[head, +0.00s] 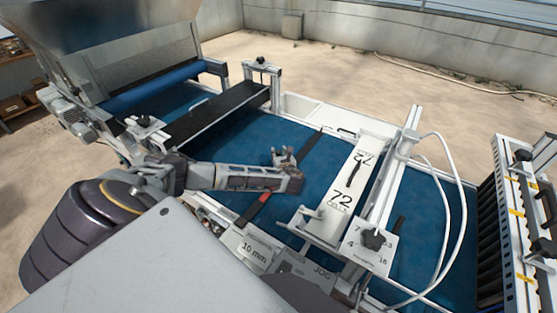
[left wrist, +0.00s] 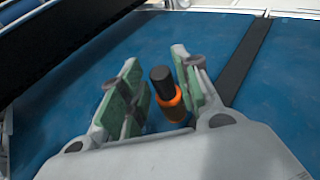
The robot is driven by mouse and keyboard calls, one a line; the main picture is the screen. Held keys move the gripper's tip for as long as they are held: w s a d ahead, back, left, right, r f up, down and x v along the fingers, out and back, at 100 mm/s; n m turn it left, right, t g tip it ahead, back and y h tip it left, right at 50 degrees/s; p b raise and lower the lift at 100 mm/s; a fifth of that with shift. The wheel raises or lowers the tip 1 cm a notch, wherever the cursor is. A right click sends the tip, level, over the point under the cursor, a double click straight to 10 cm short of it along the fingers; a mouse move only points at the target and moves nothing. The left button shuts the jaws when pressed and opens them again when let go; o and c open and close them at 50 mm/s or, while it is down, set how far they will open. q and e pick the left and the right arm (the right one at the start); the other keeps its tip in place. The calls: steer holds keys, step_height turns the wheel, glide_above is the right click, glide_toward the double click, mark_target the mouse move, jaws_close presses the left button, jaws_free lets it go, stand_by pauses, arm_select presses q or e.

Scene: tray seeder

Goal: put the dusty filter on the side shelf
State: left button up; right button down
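My left gripper (head: 284,157) is over the blue belt (head: 238,137), left of the white bridge marked 72. In the left wrist view its fingers (left wrist: 155,72) are apart. A small cylinder with an orange body and black top (left wrist: 171,98) stands between them, nearer the right finger; I cannot tell if it touches. Whether it is the dusty filter I cannot tell, as no dust shows. My right gripper is not in view. No side shelf can be made out for certain.
A white bridge plate (head: 345,192) spans the belt, with a post and looping white hoses (head: 464,205) beyond it. A dark crossbar (head: 215,112) lies further back. A slotted rack (head: 513,215) stands at right.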

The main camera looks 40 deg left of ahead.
arm_select(q)
steer(key=shift+c, duration=0.5)
jaws_close()
steer(key=shift+r, duration=0.1)
step_height(320, 180, up, 10)
stand_by(0.6)
stand_by(0.4)
